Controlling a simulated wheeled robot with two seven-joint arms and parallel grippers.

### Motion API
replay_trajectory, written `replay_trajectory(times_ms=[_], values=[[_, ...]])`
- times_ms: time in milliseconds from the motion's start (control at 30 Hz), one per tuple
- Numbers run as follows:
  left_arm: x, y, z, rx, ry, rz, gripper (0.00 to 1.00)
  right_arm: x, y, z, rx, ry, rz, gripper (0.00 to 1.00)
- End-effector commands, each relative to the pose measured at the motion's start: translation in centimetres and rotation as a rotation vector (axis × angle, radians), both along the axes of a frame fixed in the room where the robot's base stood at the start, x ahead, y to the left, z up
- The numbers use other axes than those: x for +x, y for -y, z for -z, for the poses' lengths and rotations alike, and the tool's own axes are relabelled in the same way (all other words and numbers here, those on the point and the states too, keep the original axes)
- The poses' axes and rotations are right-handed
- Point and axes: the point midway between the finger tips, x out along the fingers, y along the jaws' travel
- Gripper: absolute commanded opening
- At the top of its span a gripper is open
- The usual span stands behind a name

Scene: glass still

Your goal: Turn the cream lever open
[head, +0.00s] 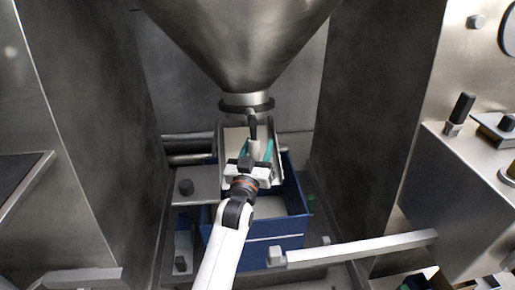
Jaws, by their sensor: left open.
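The cream lever (254,146) hangs under the dark collar (247,105) at the bottom of the steel funnel. My left arm reaches up from the bottom of the head view, and its gripper (257,155) is at the lever. Its fingers are open, one on either side of the lever as far as I can see. I cannot tell whether they touch it. The gripper body hides part of what lies below the lever. My right gripper is not in view.
A steel chute (232,139) sits behind the gripper. A blue bin (296,190) stands below it. Steel walls close in on both sides.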

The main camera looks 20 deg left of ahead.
Motion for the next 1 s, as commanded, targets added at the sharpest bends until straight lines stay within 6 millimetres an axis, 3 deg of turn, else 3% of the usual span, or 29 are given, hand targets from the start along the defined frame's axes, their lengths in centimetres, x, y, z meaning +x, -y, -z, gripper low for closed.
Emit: replay_trajectory(times_ms=[233, 700, 1000], values=[[-1.6, 0.2, 0.5, 0.001, -0.003, -0.001, 0.49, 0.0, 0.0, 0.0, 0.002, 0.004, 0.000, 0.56], [-10.2, 1.3, 2.8, -0.001, -0.002, 0.001, 0.49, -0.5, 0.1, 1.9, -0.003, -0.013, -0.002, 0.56], [-11.5, 1.5, 3.1, -0.001, 0.001, 0.001, 0.49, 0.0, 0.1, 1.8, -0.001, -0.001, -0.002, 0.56]])
